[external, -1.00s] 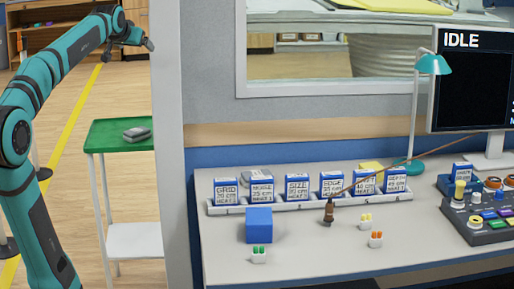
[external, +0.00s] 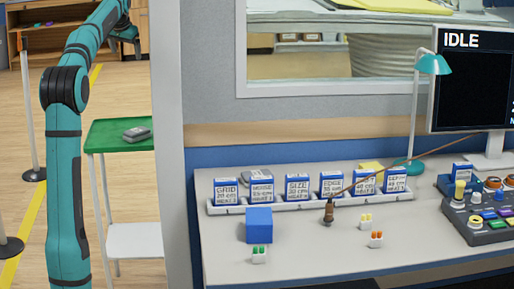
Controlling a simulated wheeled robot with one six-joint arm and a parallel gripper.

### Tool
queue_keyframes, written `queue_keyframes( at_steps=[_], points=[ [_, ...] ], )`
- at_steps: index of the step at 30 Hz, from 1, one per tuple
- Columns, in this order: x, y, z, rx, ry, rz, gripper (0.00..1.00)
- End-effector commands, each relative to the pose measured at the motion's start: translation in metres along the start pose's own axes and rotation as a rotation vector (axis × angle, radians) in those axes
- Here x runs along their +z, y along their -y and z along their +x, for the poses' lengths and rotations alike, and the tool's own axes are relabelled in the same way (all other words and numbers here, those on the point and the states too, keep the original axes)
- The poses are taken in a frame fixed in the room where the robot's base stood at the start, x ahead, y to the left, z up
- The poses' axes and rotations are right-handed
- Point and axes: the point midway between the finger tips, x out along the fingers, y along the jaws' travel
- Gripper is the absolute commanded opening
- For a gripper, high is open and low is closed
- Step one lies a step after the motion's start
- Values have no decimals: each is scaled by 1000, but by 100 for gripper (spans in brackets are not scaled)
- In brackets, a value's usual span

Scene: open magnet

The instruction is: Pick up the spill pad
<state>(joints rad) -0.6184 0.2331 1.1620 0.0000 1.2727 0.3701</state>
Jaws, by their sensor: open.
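A small grey pad-like stack (external: 137,134), which may be the spill pad, lies on the green top of a side table (external: 105,136) at the left. My gripper (external: 135,38) is small and partly hidden at the top, beside the wall's edge. It is well above and apart from the grey stack in the picture. The jaws are open, and I see nothing held in them.
A wall edge (external: 167,140) separates the side table from the desk (external: 310,255). Barrier posts (external: 28,110) stand at the left.

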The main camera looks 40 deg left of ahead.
Motion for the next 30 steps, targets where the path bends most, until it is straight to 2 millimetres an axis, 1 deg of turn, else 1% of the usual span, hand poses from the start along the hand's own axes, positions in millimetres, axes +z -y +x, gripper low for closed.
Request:
queue_keyframes(
  at_steps=[1,5,9,15,21,24,26,30],
  points=[
    [-7,3,16,11,28,18,87],
    [-19,10,50,40,96,66,87],
    [-30,16,89,76,169,119,87],
    [-40,23,144,135,270,195,87],
    [-44,27,195,195,356,262,87],
    [-45,28,212,217,385,286,87],
    [-44,29,219,228,398,295,87],
    [-43,29,227,239,411,307,87]
  ],
)
